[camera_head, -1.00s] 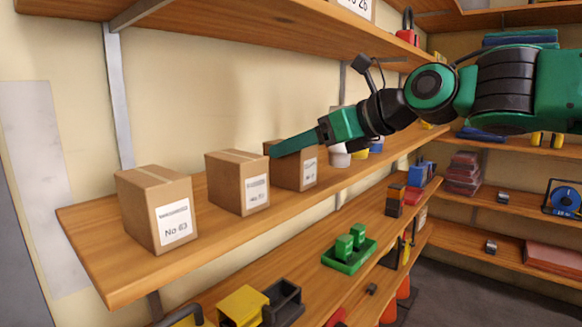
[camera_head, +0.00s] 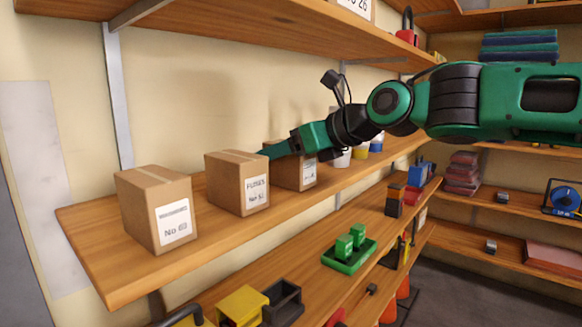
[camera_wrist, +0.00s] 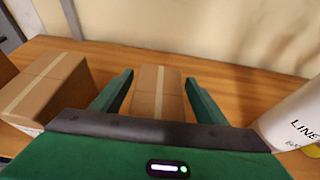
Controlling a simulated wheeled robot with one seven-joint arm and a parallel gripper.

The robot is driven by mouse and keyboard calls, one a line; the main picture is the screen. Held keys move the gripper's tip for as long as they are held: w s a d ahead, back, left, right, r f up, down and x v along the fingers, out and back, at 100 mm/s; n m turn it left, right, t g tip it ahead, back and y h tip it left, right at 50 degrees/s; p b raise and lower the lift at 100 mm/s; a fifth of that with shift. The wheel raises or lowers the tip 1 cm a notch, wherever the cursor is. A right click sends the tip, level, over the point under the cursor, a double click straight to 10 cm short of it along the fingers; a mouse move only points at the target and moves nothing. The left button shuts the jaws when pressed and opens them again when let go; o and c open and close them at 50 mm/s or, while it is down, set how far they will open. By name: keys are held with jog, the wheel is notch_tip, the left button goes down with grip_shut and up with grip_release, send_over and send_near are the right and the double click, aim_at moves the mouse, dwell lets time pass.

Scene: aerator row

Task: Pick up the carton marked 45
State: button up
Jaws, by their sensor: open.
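Three brown cartons stand in a row on the wooden shelf. The left carton (camera_head: 150,205) and the middle carton (camera_head: 232,190) have white labels whose numbers are too blurred to read surely. The right carton (camera_head: 308,176) is partly hidden behind my gripper (camera_head: 272,151), and its label number is unreadable, so I cannot tell which is marked 45. In the wrist view my gripper (camera_wrist: 158,92) is open, with its green fingers on either side of a taped carton (camera_wrist: 157,88). Small gaps show beside the fingers. Another carton (camera_wrist: 50,90) lies to the left.
A white container (camera_wrist: 296,118) with lettering stands close to the right of my gripper. The wooden shelf (camera_head: 100,262) has bare room at its front left. An upper shelf (camera_head: 270,30) runs above. A green tray (camera_head: 350,258) sits on the shelf below.

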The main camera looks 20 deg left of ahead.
jog(key=shift+w+a+f, duration=0.1)
jog(key=shift+a+f, duration=0.05)
jog(key=shift+a, duration=0.15)
jog(key=c, duration=1.3)
jog(key=shift+c, duration=0.8)
